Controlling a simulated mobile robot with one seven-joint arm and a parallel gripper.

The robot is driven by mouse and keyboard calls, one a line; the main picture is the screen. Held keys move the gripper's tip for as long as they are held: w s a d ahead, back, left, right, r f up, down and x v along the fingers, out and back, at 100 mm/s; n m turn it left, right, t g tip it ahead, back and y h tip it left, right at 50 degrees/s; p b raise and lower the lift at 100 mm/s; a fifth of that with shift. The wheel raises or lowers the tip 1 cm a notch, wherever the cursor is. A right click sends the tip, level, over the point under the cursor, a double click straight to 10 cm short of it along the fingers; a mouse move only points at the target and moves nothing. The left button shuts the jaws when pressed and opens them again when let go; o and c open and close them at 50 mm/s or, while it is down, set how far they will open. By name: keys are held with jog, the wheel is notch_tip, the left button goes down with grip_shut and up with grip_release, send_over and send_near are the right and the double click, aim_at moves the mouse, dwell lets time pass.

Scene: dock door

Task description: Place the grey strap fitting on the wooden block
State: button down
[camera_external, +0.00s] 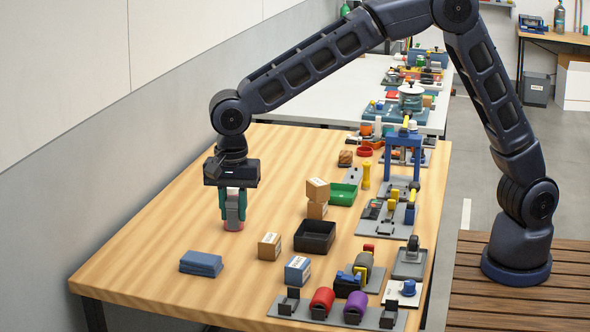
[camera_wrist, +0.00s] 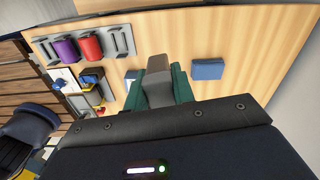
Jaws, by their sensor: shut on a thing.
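My gripper (camera_external: 232,208) is over the left part of the wooden table, pointing down. Its teal fingers are shut on a grey piece, which I take to be the grey strap fitting (camera_external: 232,208). In the wrist view the grey strap fitting (camera_wrist: 158,88) sits between the fingers, with a brownish far end. A reddish part shows at its lower end in the external view, close to the tabletop; I cannot tell whether it touches. A small brown block (camera_external: 345,157), perhaps the wooden block, stands toward the back of the table, well apart from my gripper.
A folded blue cloth (camera_external: 201,263) lies in front of my gripper. Fixtures line the right edge.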

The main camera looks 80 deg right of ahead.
jog(key=w+d+r+m, duration=0.1)
jog(key=w+d+m, duration=0.25)
jog(key=d, duration=1.15)
jog(key=w+d+r+m, duration=0.1)
jog(key=w+d+m, duration=0.3)
jog(key=d, duration=1.1)
jog(key=w+d+r+m, duration=0.1)
jog(key=w+d+m, duration=0.3)
jog(key=d, duration=1.2)
jog(key=r+m, duration=0.2)
jog(key=m, duration=0.6)
send_over(346, 152)
jog(key=f, duration=2)
jog(key=shift+a, duration=0.2)
jog(key=shift+f, duration=0.15)
jog(key=c, duration=1.2)
grip_release()
jog(key=shift+o, duration=0.2)
